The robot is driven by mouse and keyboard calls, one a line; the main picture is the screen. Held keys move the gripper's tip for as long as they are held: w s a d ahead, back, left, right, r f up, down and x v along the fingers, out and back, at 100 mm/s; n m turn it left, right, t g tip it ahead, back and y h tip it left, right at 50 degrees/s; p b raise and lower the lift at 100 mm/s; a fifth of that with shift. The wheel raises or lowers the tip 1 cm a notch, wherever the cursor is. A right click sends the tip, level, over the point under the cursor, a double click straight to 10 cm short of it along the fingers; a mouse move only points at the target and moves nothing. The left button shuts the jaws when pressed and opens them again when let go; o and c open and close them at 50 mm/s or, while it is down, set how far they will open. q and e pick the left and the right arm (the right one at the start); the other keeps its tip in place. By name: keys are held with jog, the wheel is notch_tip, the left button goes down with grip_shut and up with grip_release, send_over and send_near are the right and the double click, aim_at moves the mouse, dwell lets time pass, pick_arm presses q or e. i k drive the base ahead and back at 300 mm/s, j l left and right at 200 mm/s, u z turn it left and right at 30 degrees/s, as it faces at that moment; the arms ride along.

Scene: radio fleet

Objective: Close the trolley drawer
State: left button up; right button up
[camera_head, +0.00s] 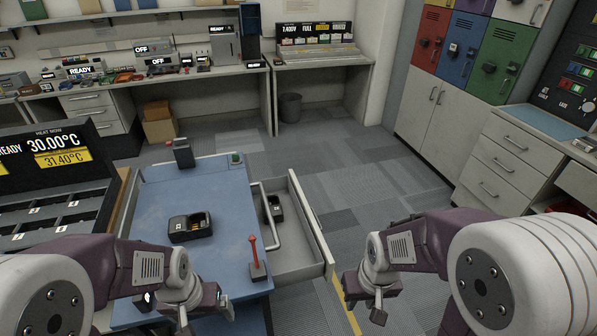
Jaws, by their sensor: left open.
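The trolley (215,260) has a blue top and stands in front of me. Its drawer (300,250) is pulled out to the right, and its pale front panel (312,225) is well apart from the trolley body. A small black device (275,208) lies inside the drawer. My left gripper (205,312) is open above the near end of the trolley top. My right gripper (364,308) is to the right of the drawer's near corner in the picture. I cannot tell whether it touches the front panel or how far its fingers are apart.
On the trolley top are a black charger (190,227), a red-handled lever (256,260) and a dark upright device (183,153). A rack (60,205) stands to the left. Carpeted floor (370,200) is free between the drawer and the cabinets (495,180) at right.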

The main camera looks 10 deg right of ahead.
aim_at(303, 255)
jog(key=l+u, duration=0.2)
jog(key=l, duration=0.4)
jog(key=l+u, duration=0.25)
jog(key=l, duration=0.35)
jog(key=k+l+u, duration=0.2)
jog(key=l, duration=0.35)
jog(key=l+u, duration=0.2)
jog(key=l, duration=0.4)
jog(key=i+l+u, duration=0.15)
jog(key=i+l, duration=0.15)
jog(key=i, duration=0.2)
